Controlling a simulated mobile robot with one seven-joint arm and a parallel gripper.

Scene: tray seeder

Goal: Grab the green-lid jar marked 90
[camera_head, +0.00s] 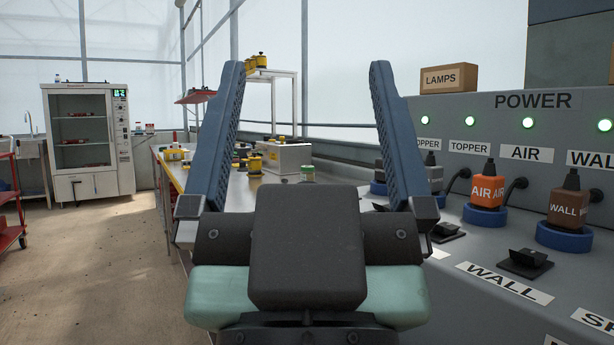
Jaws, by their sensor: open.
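My gripper (308,68) is open and empty, its two long blue fingers pointing up and away from the camera, wide apart. A small jar with a green lid (307,173) shows low between the fingers, farther off on the bench. The gripper's dark body hides its lower part. Any number on it is too small to read. The jar is apart from the fingers.
A grey power panel (534,122) with plugs and labels fills the right. The bench (213,218) holds yellow-and-black pieces and a grey box (287,157) behind the jar. A white cabinet (88,142) stands far left, with bare floor before it.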

